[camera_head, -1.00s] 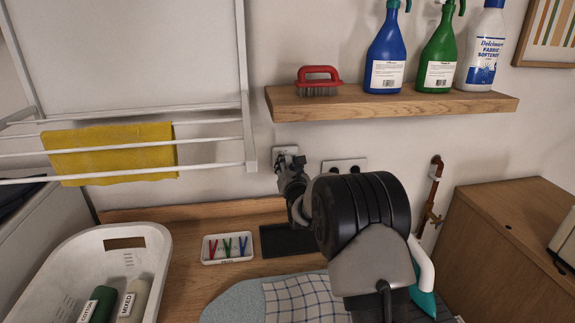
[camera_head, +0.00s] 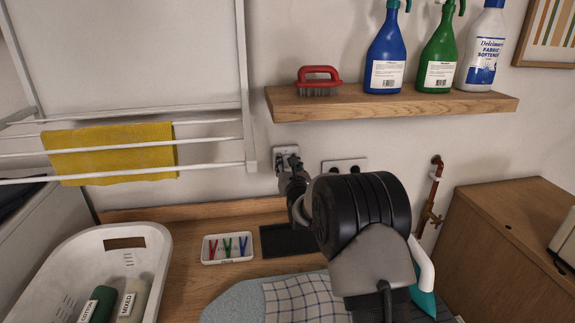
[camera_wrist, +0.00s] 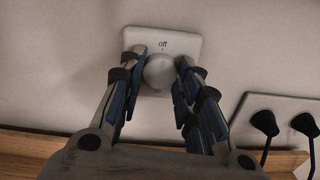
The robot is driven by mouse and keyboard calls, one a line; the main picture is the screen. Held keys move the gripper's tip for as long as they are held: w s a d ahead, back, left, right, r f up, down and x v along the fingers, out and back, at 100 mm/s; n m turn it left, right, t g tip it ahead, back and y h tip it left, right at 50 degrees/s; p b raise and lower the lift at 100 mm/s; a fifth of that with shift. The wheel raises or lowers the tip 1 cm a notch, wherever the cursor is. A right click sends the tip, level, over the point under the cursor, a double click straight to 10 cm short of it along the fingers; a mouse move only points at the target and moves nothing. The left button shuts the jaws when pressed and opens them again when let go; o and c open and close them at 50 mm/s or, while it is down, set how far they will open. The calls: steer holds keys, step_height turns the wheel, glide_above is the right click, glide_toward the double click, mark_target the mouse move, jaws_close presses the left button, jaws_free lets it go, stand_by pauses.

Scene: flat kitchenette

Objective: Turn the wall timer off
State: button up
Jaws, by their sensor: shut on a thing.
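The wall timer (camera_wrist: 188,44) is a white square plate with a round knob (camera_wrist: 159,73). In the wrist view the word "Off" stands above the knob with a small mark under it. I cannot make out a pointer on the knob. My gripper (camera_wrist: 160,66) has one finger on each side of the knob and is shut on it. In the head view the timer (camera_head: 282,153) shows on the wall below the shelf's left end, partly hidden by my gripper (camera_head: 291,164).
A double socket (camera_head: 343,166) with black plugs is right of the timer. The wooden shelf (camera_head: 400,106) above holds a red brush and bottles. A drying rack (camera_head: 246,90) with a yellow cloth is left. A peg tray (camera_head: 228,258) sits on the counter below.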

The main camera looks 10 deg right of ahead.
steer(key=o, duration=1.1)
steer(key=s, duration=1.2)
